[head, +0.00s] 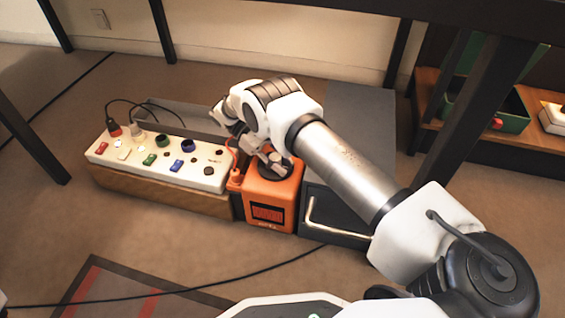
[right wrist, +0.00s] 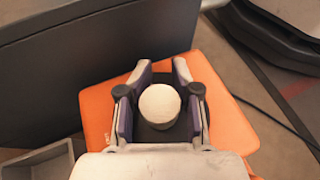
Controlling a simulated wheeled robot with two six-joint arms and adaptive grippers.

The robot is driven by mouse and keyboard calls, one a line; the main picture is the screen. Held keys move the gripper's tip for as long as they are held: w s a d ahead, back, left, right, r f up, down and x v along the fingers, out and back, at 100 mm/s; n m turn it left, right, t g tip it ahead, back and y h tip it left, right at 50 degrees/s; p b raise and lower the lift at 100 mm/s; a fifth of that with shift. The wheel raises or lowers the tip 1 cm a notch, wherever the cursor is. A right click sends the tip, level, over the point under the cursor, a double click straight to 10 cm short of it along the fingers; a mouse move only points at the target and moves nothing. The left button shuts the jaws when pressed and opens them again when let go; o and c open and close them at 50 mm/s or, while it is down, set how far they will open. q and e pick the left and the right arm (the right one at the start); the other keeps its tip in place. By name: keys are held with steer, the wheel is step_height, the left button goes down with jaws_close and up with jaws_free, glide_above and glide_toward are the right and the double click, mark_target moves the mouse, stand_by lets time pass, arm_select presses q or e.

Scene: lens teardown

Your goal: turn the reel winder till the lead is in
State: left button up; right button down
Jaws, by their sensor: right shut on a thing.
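The reel winder is an orange box (head: 285,190) with a dark display on its front and a black disc (head: 275,172) on top. In the right wrist view, a pale round knob (right wrist: 160,104) stands up from the dark disc. My right gripper (head: 266,157) is above the box, with its fingers shut on the knob from both sides. An orange-red lead (head: 234,158) shows at the box's left side, running up from an orange plug-like piece (head: 235,181). How much lead is out is hard to tell. My left gripper is out of view.
A cream power strip (head: 160,162) with coloured switches, sockets and plugs sits on a wooden block left of the box. A dark grey cabinet (head: 345,130) with a metal handle stands close on the right. A black cable (head: 150,303) crosses the floor in front.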

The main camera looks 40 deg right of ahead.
steer(key=shift+w+r, duration=0.1)
steer(key=shift+w, duration=0.05)
stand_by(0.8)
steer(key=c, duration=1)
jaws_free()
steer(key=shift+c, duration=0.2)
step_height(320, 180, up, 10)
